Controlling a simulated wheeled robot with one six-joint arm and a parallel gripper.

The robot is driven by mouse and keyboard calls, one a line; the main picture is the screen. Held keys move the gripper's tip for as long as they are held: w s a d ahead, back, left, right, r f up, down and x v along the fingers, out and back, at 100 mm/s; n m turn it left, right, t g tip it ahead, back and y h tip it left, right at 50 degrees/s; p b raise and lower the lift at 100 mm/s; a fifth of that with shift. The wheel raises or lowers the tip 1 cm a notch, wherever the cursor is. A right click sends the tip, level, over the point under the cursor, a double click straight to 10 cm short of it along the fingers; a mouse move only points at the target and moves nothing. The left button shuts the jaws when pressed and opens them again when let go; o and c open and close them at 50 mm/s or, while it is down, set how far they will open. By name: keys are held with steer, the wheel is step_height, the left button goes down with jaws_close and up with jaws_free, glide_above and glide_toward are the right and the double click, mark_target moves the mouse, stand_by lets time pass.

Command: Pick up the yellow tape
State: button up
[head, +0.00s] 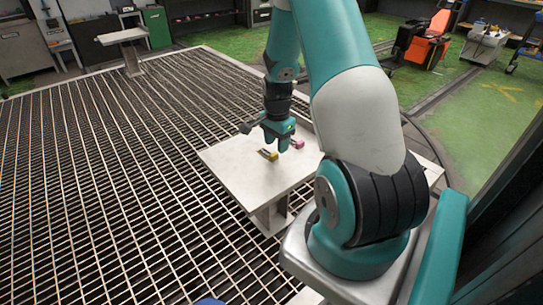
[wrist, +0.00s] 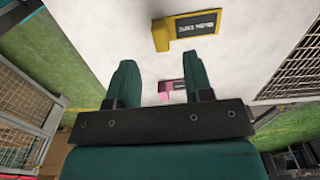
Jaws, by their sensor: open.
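The yellow tape (head: 268,155) is a small yellow block with a dark label, lying on the light tabletop (head: 232,165). In the wrist view the yellow tape (wrist: 161,35) is near the top, beyond my fingertips and a little to the right, with its dark label facing the camera. My gripper (head: 281,145) is above the table, close to the yellow tape. In the wrist view my gripper (wrist: 157,85) has its two green fingers apart with nothing held between them.
A metal grating (head: 100,180) surrounds the table. The near left tabletop is clear.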

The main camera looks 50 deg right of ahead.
mark_target(276, 153)
step_height(276, 153, down, 4)
steer(key=shift+w+f, duration=0.1)
steer(key=shift+w, duration=0.05)
jaws_close()
stand_by(0.4)
